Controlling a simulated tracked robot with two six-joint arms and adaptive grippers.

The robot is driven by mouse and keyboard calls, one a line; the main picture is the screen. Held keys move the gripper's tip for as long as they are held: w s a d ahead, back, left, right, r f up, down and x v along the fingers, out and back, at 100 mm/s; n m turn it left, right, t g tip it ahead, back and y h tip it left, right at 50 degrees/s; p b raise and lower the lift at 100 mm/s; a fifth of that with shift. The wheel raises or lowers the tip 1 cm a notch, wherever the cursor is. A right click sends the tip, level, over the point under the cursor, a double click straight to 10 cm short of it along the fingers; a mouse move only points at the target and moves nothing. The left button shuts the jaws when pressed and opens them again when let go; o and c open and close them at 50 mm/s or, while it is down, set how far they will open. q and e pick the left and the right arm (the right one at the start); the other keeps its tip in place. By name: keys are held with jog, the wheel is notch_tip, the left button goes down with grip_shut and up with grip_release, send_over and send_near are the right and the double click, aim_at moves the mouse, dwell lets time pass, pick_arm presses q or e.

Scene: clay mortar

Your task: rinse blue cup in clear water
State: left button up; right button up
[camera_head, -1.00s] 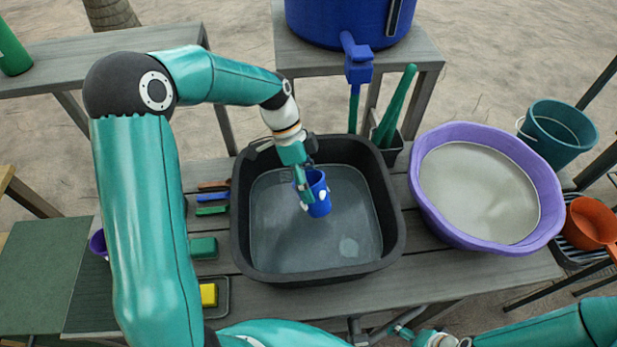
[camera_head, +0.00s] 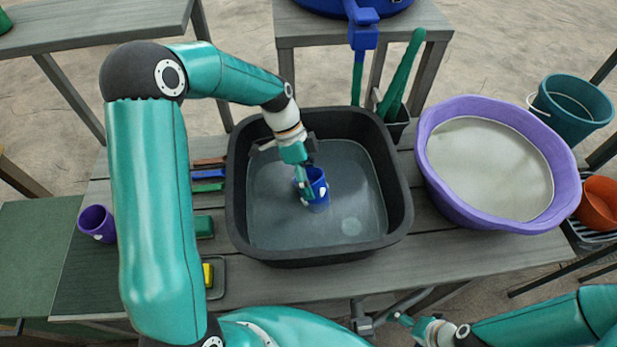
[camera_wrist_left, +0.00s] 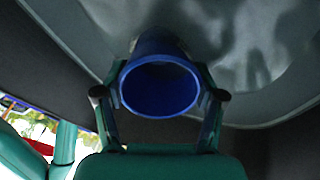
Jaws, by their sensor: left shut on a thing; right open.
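The blue cup (camera_head: 318,186) is upright inside the dark basin (camera_head: 236,215), its lower part apparently in the greyish, see-through water (camera_head: 275,225). My left gripper (camera_head: 303,182) is shut on the cup's sides. The left wrist view shows the cup's round open mouth (camera_wrist_left: 160,88) between the two fingers (camera_wrist_left: 158,110). I cannot tell whether the cup touches the basin floor. My right gripper (camera_head: 405,322) is open and empty, low in front of the table.
A purple basin (camera_head: 435,190) of cloudy liquid stands right of the dark basin. A blue tap (camera_head: 362,38) and green brushes (camera_head: 402,75) are behind. A purple cup (camera_head: 97,223), brushes (camera_head: 207,187) and a yellow sponge (camera_head: 208,274) are left. An orange pot (camera_head: 600,203) is far right.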

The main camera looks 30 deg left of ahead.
pick_arm(q)
jog(key=shift+f, duration=0.1)
dwell(0.3)
jog(key=shift+f+b, duration=0.5)
jog(key=shift+b, duration=0.15)
